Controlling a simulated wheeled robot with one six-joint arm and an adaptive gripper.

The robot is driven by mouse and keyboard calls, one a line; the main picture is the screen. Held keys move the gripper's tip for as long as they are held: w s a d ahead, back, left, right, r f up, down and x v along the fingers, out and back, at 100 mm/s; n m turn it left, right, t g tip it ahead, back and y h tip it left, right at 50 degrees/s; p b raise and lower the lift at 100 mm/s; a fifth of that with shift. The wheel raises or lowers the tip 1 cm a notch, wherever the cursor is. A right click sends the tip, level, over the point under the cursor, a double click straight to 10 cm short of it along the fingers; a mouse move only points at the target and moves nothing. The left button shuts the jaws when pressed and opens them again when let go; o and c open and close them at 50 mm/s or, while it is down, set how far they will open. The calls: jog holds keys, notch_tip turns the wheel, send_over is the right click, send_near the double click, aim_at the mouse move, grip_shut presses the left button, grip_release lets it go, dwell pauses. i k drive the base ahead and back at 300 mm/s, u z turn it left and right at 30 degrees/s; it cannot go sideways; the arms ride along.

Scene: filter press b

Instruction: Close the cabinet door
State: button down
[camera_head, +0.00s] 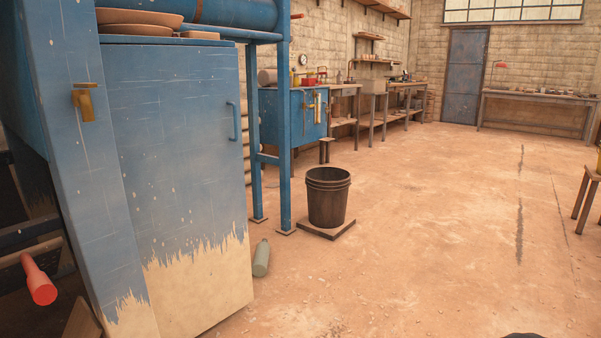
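A tall blue cabinet with chipped paint and a bare beige lower part stands close at the left. Its broad door-like panel (185,150) faces me, with a blue upright handle (233,121) near its right edge. A brass latch (84,104) sits on the narrow blue panel to its left. I cannot tell from this view whether the door is fully shut or ajar. A smaller blue cabinet (283,118) stands farther back, with brass-coloured fittings on its right side. My gripper is not in view.
A dark bucket (328,200) on a low base and a green bottle (261,258) are on the floor right of the cabinet. A red-ended handle (39,285) sticks out at the lower left. A stool (587,190) is at the right edge. The middle floor is clear.

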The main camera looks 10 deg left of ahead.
aim_at(175, 111)
jog(key=z, duration=0.7)
jog(key=i, duration=0.75)
jog(key=u, duration=1.05)
jog(key=i, duration=0.45)
jog(key=u, duration=0.45)
